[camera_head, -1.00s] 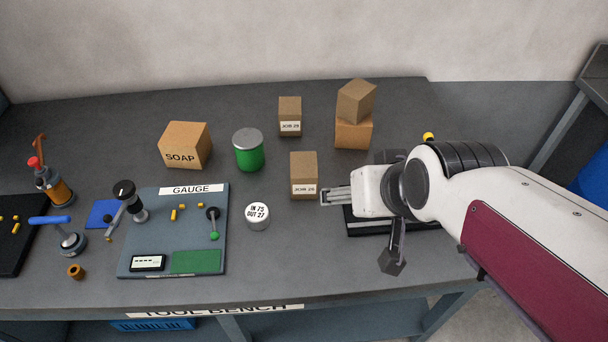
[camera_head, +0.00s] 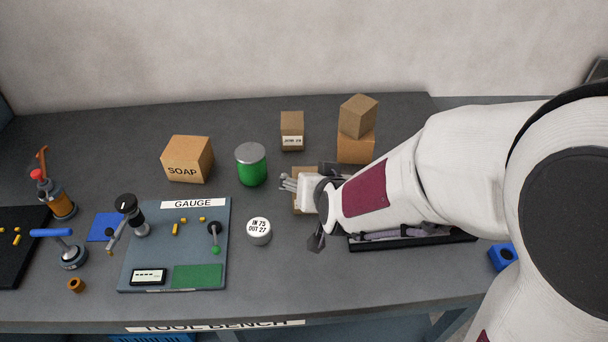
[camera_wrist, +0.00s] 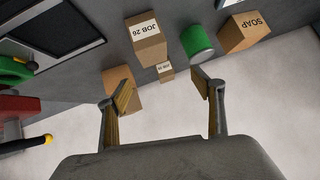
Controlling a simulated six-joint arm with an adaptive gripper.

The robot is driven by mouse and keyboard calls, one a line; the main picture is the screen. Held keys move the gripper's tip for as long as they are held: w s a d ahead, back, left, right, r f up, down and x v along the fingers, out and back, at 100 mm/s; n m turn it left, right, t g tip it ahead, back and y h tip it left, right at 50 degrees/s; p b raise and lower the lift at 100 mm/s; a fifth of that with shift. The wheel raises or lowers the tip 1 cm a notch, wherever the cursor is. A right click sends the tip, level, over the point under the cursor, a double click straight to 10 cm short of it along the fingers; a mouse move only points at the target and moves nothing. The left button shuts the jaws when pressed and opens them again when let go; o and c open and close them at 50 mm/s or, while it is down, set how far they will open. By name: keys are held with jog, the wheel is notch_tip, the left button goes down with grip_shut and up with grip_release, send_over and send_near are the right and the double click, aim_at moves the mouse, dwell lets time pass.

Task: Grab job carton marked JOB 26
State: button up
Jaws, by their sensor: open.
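The front job carton (camera_head: 301,173), a small brown box, stands on the bench and is largely hidden by my gripper (camera_head: 287,183) in the head view. In the wrist view this carton (camera_wrist: 150,52) shows whole, with a white label that seems to read JOB 26. A second, similar job carton (camera_head: 292,125) stands behind it; its label is too small to read surely. It also shows in the wrist view (camera_wrist: 166,74). My gripper (camera_wrist: 162,90) is open and empty, its fingers spread. In the head view it overlaps the front carton; I cannot tell whether they touch.
A green can (camera_head: 251,165) and a SOAP box (camera_head: 188,159) stand to the left. Two stacked boxes (camera_head: 356,148) stand behind my arm on the right. A round tin (camera_head: 259,231) and the gauge board (camera_head: 184,250) lie front left. A black tray (camera_head: 440,238) lies at the right.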

jog(key=shift+w+a+f+t+h, duration=0.35)
jog(key=shift+w+f, duration=0.3)
jog(key=shift+f, duration=0.6)
jog(key=shift+w+a+f+t+h, duration=0.15)
jog(key=shift+w+f+t, duration=0.4)
jog(key=shift+f, duration=0.75)
jog(key=shift+w+a+f+t+h, duration=0.25)
jog(key=shift+w+f, duration=0.5)
jog(key=shift+f, duration=0.5)
jog(key=shift+f+t+h, duration=0.45)
jog(key=shift+f+t, duration=0.1)
jog(key=shift+f, duration=0.6)
jog(key=shift+w, duration=0.1)
jog(key=shift+x, duration=1.3)
jog(key=shift+d+f, duration=0.1)
jog(key=shift+d, duration=0.05)
jog(key=shift+w+d+f, duration=0.25)
jog(key=shift+w+f, duration=0.05)
jog(key=shift+w, duration=0.4)
jog(key=shift+w+d+f, duration=0.25)
jog(key=shift+w+f, duration=0.1)
jog(key=shift+w, duration=0.3)
jog(key=shift+x, duration=1.05)
